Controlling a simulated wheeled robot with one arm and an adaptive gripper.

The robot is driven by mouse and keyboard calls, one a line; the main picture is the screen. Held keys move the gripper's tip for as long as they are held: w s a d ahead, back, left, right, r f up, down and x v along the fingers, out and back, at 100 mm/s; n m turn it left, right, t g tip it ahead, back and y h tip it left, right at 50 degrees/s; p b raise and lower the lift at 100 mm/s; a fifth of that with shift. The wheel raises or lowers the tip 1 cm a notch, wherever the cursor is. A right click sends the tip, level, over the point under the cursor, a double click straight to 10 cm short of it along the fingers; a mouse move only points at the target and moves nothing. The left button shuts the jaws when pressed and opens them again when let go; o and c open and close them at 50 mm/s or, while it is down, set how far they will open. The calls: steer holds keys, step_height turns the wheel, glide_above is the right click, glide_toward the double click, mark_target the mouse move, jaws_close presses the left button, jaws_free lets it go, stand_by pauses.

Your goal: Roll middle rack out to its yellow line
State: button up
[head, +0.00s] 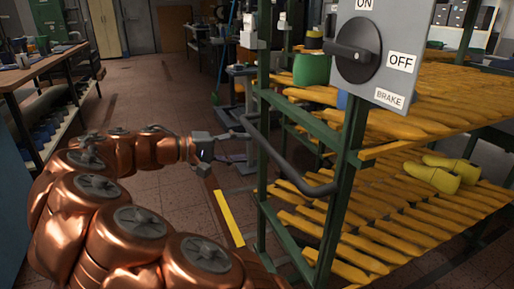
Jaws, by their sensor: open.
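A rack with a green metal frame (352,165) and orange-yellow slatted shelves stands on the right; whether it is the middle one I cannot tell. A dark grey bar handle (289,168) slants along its near side. A grey panel with a black knob (355,51) is at the rack's front post, marked ON, OFF and BRAKE; the knob's lever lies roughly level. A yellow line (228,218) shows low, left of the rack, on a brown strip. My gripper (234,136) is open, at the handle's far end; contact is unclear.
Yellow shoe lasts (436,174) lie on the lower shelf, and a green container (311,69) stands above. A workbench (38,64) runs along the left. The tiled floor (136,92) between is clear towards the back door.

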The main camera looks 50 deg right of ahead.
steer(key=v, duration=0.4)
steer(key=shift+w+a, duration=0.2)
stand_by(0.4)
steer(key=s+a+r+t+y+p, duration=0.2)
steer(key=s+a+r+y+p, duration=0.3)
steer(key=s+r+p, duration=0.55)
steer(key=s+a+r+n+t+y+p, duration=0.1)
steer(key=s+a+n+t+y+p, duration=0.1)
steer(key=a+p, duration=0.8)
steer(key=s+a+r+n+t+y+p, duration=0.1)
steer(key=s+a+n+t+y+p, duration=0.1)
steer(key=s+a+n+y+p, duration=0.2)
steer(key=s+a+y+p, duration=0.2)
steer(key=s+a+p, duration=0.2)
steer(key=a+p, duration=0.2)
steer(key=shift+s+a+y, duration=0.25)
steer(key=shift+a+y, duration=0.05)
steer(key=shift+a, duration=0.4)
